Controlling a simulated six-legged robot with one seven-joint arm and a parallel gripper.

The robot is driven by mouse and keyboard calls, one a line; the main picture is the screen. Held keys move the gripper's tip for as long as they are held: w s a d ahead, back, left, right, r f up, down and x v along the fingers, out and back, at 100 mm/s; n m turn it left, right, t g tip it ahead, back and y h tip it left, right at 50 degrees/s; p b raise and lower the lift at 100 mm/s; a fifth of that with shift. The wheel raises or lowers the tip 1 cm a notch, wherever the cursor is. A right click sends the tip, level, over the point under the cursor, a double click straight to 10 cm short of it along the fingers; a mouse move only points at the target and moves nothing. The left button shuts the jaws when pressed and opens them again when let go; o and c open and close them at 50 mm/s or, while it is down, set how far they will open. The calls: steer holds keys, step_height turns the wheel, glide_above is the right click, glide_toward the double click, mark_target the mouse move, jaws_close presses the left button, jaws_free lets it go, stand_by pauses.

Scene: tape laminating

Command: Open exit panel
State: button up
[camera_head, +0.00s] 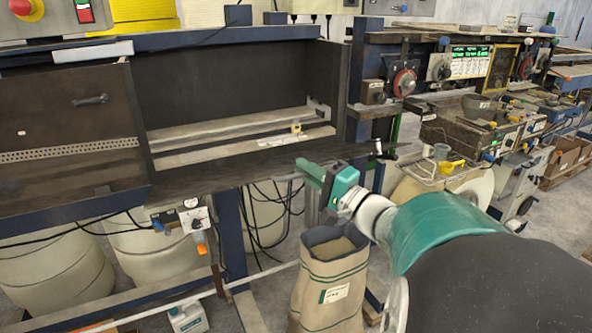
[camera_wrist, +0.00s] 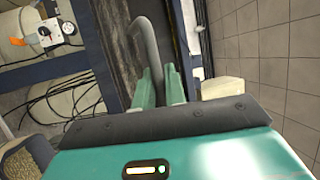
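The exit panel (camera_head: 235,168) is a dark panel at the front of the laminating machine. It stands folded out from the bay, close to flat, and the pale rails inside show behind it. My gripper (camera_head: 312,174) is at the panel's near edge. In the wrist view, a grey curved handle (camera_wrist: 147,40) stands out from the dark panel face (camera_wrist: 116,35) and runs down between my two green fingers (camera_wrist: 160,84). The fingers are apart with the handle between them. I cannot tell whether both touch it.
A second dark panel (camera_head: 60,115) with a handle covers the left bay. A paper sack (camera_head: 331,280) stands below my gripper, and black cables (camera_head: 262,225) hang under the machine. To the right is a cluttered workbench (camera_head: 470,125). Pale drums (camera_head: 55,270) stand underneath.

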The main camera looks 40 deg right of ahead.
steer(key=o, duration=0.3)
steer(key=shift+s+d, duration=0.1)
steer(key=shift+d, duration=0.15)
steer(key=shift+o, duration=0.2)
steer(key=shift+a, duration=0.25)
steer(key=v, duration=1.3)
steer(key=shift+s+f, duration=0.15)
steer(key=shift+s, duration=0.2)
steer(key=shift+d, duration=0.1)
